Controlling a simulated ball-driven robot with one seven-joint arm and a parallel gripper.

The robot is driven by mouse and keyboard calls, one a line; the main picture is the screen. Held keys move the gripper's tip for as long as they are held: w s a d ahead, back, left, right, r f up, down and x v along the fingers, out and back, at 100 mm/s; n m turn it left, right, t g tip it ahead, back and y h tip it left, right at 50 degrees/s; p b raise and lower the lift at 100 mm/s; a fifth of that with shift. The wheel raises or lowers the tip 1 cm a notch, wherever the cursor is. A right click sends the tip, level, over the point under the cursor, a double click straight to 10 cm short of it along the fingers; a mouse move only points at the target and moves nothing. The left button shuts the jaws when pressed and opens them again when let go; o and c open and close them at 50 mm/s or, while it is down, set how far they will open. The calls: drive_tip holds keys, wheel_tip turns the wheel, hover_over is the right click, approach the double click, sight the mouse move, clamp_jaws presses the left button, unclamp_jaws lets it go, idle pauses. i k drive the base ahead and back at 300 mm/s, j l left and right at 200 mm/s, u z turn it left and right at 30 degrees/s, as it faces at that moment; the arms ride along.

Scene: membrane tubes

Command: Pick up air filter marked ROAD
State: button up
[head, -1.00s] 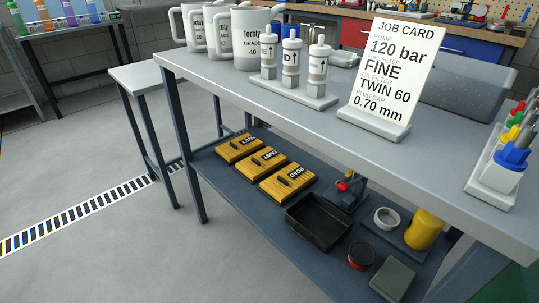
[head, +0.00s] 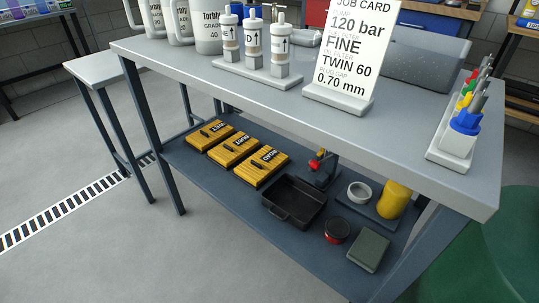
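In the head view, the air filter marked ROAD (head: 260,168) lies on the lower shelf (head: 200,170) of the workbench. It is a flat yellow block with a dark label and a dark handle-like piece on top. It is the rightmost of three similar yellow filters in a row. The middle filter (head: 234,149) and the left filter (head: 210,135) lie beside it, and their labels are too small to read surely. All three are uncovered, below the bench top. My gripper is not in view.
A black tray (head: 291,216) sits just right of the ROAD filter. A red-topped tin (head: 337,230), a grey-green box (head: 368,250) and a yellow cylinder (head: 394,199) stand further right. The bench top (head: 200,72) overhangs the shelf. The floor (head: 110,250) in front is clear.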

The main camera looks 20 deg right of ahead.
sight(258, 170)
drive_tip(key=i+j+z, duration=0.15)
drive_tip(key=j, duration=0.55)
drive_tip(key=i+j+z, duration=0.2)
drive_tip(key=j, duration=0.5)
drive_tip(key=j+z, duration=0.15)
drive_tip(key=j, duration=0.6)
drive_tip(key=i+j, duration=0.3)
